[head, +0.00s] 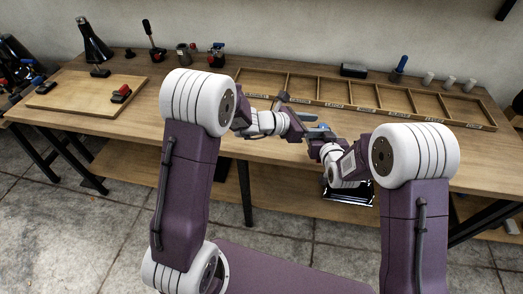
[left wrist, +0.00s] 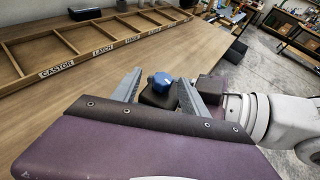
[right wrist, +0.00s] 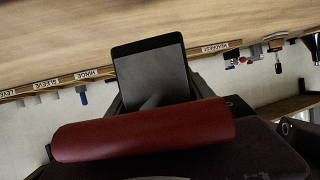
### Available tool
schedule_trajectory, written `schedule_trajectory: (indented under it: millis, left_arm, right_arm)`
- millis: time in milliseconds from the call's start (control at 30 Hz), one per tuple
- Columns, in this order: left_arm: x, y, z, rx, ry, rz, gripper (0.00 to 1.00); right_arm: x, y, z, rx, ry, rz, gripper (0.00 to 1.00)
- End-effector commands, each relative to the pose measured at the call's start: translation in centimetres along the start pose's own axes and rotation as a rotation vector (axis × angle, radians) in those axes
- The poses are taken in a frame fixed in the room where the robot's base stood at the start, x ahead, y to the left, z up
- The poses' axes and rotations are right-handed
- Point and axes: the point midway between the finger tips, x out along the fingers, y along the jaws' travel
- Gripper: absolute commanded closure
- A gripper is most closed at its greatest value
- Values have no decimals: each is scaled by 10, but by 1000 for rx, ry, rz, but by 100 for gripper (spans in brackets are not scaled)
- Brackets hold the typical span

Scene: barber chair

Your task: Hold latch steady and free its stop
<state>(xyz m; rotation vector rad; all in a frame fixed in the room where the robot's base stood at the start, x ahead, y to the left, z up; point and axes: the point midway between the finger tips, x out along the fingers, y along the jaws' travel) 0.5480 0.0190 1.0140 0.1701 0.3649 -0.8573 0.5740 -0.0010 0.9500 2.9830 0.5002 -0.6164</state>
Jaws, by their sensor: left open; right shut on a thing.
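The latch shows in the left wrist view as a dark block (left wrist: 158,97) with a blue knob (left wrist: 161,79) on top, which I take to be its stop. My left gripper (left wrist: 160,76) is open, with one finger on each side of the knob; contact cannot be told. In the right wrist view my right gripper (right wrist: 158,98) is shut on the latch, seen as a dark, grey-faced block (right wrist: 152,72). A red cylinder (right wrist: 145,130) lies across the near side there. In the head view the left gripper (head: 299,116) meets the right one (head: 318,137) above the table's front edge.
A labelled divided wooden tray (head: 365,110) lies along the back of the table (head: 262,152). A wooden board (head: 75,97) with red-handled clamps is at the left. Several fittings stand along the wall, including a blue-handled tool (head: 399,68). The table's front middle is clear.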

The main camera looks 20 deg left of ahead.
Motion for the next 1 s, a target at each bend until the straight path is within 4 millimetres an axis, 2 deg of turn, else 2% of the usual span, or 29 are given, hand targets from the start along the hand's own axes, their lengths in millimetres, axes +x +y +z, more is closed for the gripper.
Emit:
schedule_trajectory:
  millis: [33, 233, 733, 800, 933, 1000]
  left_arm:
    - [10, 0, -1, 6, 2, -17, 50]
    - [8, 6, -2, 100, 2, -237, 50]
    - [-114, 35, 1, 99, 3, -241, 50]
    - [-101, 16, 14, 136, -1, -283, 50]
    - [-94, -8, 33, 209, -1, -331, 50]
    - [-93, -26, 37, 259, 26, -372, 50]
  right_arm:
    - [-1, -10, -7, -25, 18, -25, 100]
    - [0, -10, -7, -26, 18, -25, 100]
    - [0, -9, -6, -22, 15, -22, 100]
    - [0, -9, -6, -22, 15, -22, 100]
    - [0, -9, -6, -22, 15, -21, 100]
    - [0, -9, -6, -22, 15, -21, 100]
